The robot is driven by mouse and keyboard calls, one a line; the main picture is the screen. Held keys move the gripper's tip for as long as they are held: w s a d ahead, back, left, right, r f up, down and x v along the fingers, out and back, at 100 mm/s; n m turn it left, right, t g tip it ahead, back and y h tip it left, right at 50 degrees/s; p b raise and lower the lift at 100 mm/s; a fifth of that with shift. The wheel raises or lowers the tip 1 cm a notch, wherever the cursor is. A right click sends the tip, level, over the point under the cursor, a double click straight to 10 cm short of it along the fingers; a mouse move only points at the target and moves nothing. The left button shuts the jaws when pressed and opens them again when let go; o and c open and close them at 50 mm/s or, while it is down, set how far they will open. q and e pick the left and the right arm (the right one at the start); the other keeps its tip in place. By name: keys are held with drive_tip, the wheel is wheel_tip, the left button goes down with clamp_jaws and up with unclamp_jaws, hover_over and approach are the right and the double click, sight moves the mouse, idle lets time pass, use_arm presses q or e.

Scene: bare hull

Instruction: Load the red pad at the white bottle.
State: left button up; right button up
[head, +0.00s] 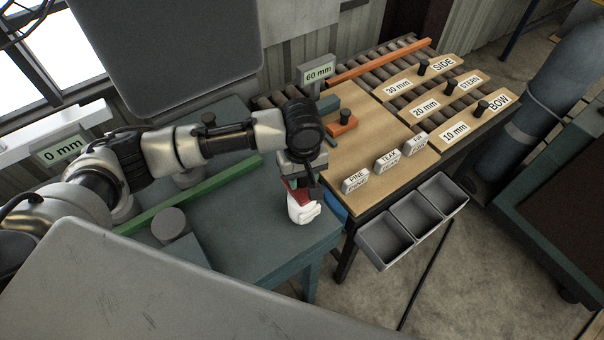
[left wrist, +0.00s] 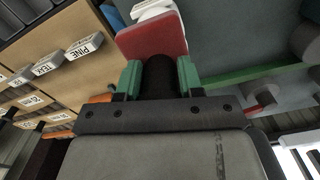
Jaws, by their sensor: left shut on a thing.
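My left gripper (head: 300,179) is shut on the black handle of the red pad (head: 299,193), over the near right corner of the blue-green table (head: 262,232). In the left wrist view its green-tipped fingers (left wrist: 160,80) clasp the handle, and the red pad (left wrist: 150,38) lies flat beyond them. The white bottle (head: 303,210) is right at the pad in the head view, partly covered by pad and gripper. In the left wrist view the bottle (left wrist: 153,10) shows just past the pad's far edge. I cannot tell whether pad and bottle touch. My right gripper is not in view.
A wooden bench (head: 385,120) to the right carries PINE (head: 355,181) and TEAK blocks, an orange-based tool (head: 343,122) and labelled boards. Grey bins (head: 385,240) hang at its front. A green bar (head: 195,193) crosses the table beside a grey cylinder (head: 170,224).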

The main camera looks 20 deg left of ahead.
use_arm(q)
drive_tip(key=shift+s+f+p, duration=0.1)
drive_tip(key=shift+f+p, duration=0.05)
drive_tip(key=shift+p, duration=0.4)
idle(1.9)
wheel_tip(320, 180, up, 3)
drive_tip(key=p, duration=0.3)
drive_tip(key=shift+f, duration=0.2)
drive_tip(key=shift+r+p, duration=0.65)
drive_tip(key=shift+r, duration=1.7)
drive_tip(key=shift+f, duration=0.15)
